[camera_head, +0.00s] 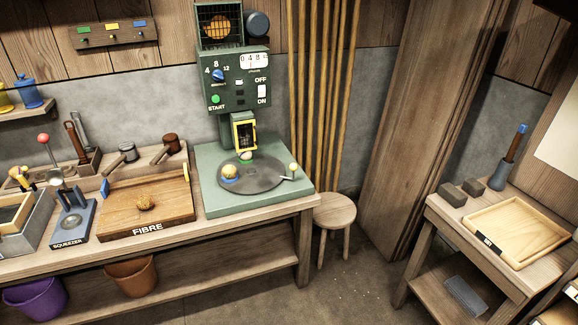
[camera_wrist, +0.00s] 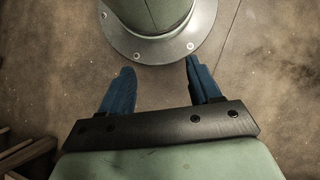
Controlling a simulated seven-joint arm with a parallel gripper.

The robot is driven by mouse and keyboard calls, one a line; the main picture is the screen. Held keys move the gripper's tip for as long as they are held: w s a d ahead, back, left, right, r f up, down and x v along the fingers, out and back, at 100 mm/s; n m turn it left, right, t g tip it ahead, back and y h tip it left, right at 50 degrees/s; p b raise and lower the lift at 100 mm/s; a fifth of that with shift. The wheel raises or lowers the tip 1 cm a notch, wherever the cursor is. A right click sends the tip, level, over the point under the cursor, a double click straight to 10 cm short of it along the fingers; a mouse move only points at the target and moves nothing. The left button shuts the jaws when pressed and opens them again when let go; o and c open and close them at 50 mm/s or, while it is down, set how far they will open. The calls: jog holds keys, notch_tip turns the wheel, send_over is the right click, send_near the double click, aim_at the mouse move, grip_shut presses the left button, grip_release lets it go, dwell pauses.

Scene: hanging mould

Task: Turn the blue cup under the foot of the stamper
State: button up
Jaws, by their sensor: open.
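The green stamper (camera_head: 235,85) stands on the bench in the head view. Its round grey turntable (camera_head: 262,181) lies flat on a green base. The blue cup (camera_head: 229,179) sits at the turntable's left side with a tan lump in it. A second, greenish cup (camera_head: 246,160) with a pale filling sits at the back of the turntable, below the yellow-framed foot (camera_head: 244,134). A crank with a pale yellow knob (camera_head: 293,167) sticks out at the turntable's right. My gripper (camera_wrist: 157,75) is open and empty in the wrist view, above the floor; the head view does not show it.
Left of the stamper, a wooden board marked FIBRE (camera_head: 147,206) and a squeezer (camera_head: 75,216) stand on the bench. A stool (camera_head: 335,210) stands right of the bench. A side table with a wooden tray (camera_head: 517,233) is at the right. Open floor lies between.

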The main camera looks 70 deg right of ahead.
jog(key=d+r+m+t, duration=0.3)
jog(key=d+m, duration=0.1)
jog(key=d, duration=0.9)
jog(key=d+r+m+t, duration=0.2)
jog(key=d+r+m, duration=0.15)
jog(key=d, duration=0.85)
jog(key=d+r+m+t, duration=0.3)
jog(key=d+m, duration=0.1)
jog(key=d, duration=0.9)
jog(key=s+d+r+m+t+h, duration=0.1)
jog(key=s+d+r+m+t, duration=0.15)
jog(key=d+r, duration=0.45)
jog(key=s+d+r+m+t+h, duration=0.2)
jog(key=d+r+m+t, duration=0.15)
jog(key=d, duration=0.75)
jog(key=w+d+r+m+t+h, duration=0.3)
jog(key=d+r+m+t, duration=0.1)
jog(key=d+r+m, duration=0.4)
jog(key=w+d+r+m+t+h, duration=0.2)
jog(key=d+r+m+t+h, duration=0.3)
jog(key=r+m, duration=0.55)
jog(key=shift+n+g+y, duration=0.3)
jog(key=shift+n+y, duration=0.1)
jog(key=shift+y, duration=0.5)
jog(key=x, duration=1.3)
jog(key=shift+w+d+r, duration=0.2)
jog(key=shift+w+d, duration=0.1)
